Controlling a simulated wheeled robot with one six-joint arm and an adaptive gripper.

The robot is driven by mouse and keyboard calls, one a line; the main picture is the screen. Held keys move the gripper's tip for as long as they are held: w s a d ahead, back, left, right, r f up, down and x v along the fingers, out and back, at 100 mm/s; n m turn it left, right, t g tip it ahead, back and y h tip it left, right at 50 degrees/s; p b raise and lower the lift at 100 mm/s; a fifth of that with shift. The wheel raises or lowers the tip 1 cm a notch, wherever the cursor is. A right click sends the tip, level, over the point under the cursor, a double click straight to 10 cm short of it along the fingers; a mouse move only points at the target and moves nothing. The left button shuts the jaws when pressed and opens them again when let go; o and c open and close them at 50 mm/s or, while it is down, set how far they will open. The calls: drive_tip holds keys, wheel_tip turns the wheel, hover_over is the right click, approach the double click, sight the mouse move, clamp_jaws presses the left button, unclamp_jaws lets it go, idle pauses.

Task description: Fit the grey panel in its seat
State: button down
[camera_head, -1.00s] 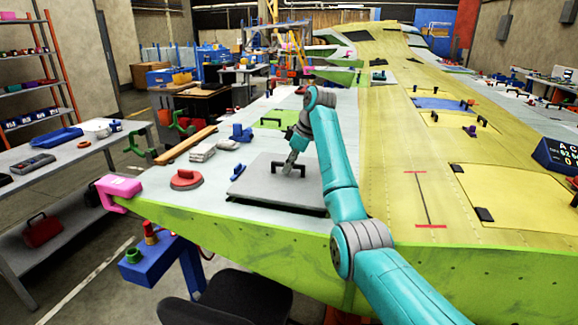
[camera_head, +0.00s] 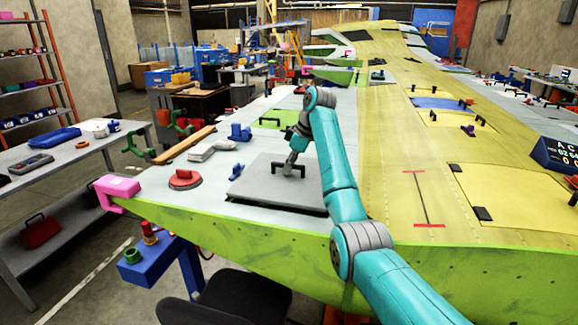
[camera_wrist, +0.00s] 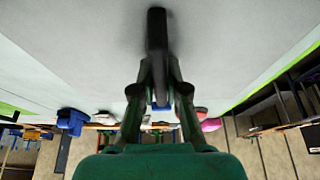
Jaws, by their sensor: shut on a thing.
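The grey panel (camera_head: 258,184) is a flat square plate with a black handle (camera_head: 299,170), lying level over the near end of the light grey wing surface. My gripper (camera_head: 289,171) is shut on the handle from above. In the wrist view my gripper's fingers (camera_wrist: 160,82) close on the dark handle (camera_wrist: 157,35), with the panel's pale face (camera_wrist: 230,40) behind it. A dark band shows under the panel's near edge. The seat is not visible, and I cannot tell whether the panel touches the surface beneath.
Left of the panel on the wing lie a red disc (camera_head: 185,179), a small blue clamp (camera_head: 236,171), white pads (camera_head: 205,151) and a wooden strip (camera_head: 187,144). A pink clamp (camera_head: 116,191) grips the wing's left corner. Yellow skin (camera_head: 390,190) lies to the right.

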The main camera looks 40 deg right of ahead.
drive_tip(key=shift+f, duration=1.4)
drive_tip(key=c, duration=1.1)
unclamp_jaws()
